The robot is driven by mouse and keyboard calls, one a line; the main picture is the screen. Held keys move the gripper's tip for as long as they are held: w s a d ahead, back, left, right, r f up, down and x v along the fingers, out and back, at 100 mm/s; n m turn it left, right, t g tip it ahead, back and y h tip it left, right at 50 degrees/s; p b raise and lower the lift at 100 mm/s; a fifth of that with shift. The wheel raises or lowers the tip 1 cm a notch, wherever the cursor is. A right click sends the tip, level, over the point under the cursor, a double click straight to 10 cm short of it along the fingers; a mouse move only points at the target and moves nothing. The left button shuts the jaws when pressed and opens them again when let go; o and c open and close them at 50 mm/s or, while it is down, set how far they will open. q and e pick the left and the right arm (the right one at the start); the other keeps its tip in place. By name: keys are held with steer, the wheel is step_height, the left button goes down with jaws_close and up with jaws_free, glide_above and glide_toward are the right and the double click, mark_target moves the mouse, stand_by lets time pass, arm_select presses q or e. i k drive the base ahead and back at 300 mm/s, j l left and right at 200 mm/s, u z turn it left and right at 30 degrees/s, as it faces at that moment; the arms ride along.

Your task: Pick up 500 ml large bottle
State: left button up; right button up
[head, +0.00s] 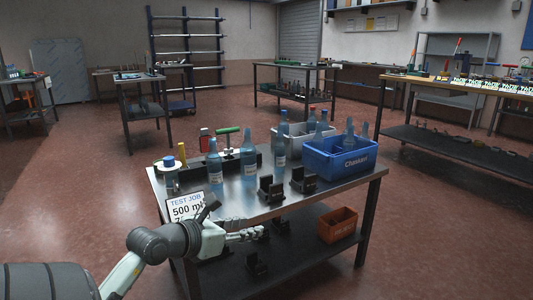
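Several blue translucent bottles stand upright on the metal table (340,187): a left bottle (214,170), a middle bottle (249,170) and a right bottle (280,158). The left and middle ones look larger than the right one. I cannot read their labels. A white sign (187,209) reading "TEST JOB 500 ml" is at the table's front left, partly covered by my arm. My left gripper (254,235) is in front of the table's near edge, below and apart from the bottles. Its finger opening is too small to tell. My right gripper is out of view.
A blue crate (343,170) with bottles stands at the table's right, a grey bin (287,147) with bottles behind it. Black holders (270,190) stand before the bottles. A blue-capped container (171,180) is at left. An orange bin (338,226) sits on the lower shelf.

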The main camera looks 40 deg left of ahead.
mark_target(248, 152)
steer(key=i+u, duration=0.1)
steer(key=i, duration=0.75)
steer(key=i+l, duration=0.1)
steer(key=i, duration=0.8)
steer(key=i+j+u, duration=0.1)
steer(key=i+u, duration=0.55)
steer(key=u, duration=0.25)
steer(key=i+l+u, duration=0.1)
steer(key=i+u, duration=0.25)
steer(key=u, duration=0.15)
steer(key=i+l+u, duration=0.25)
steer(key=u, duration=0.2)
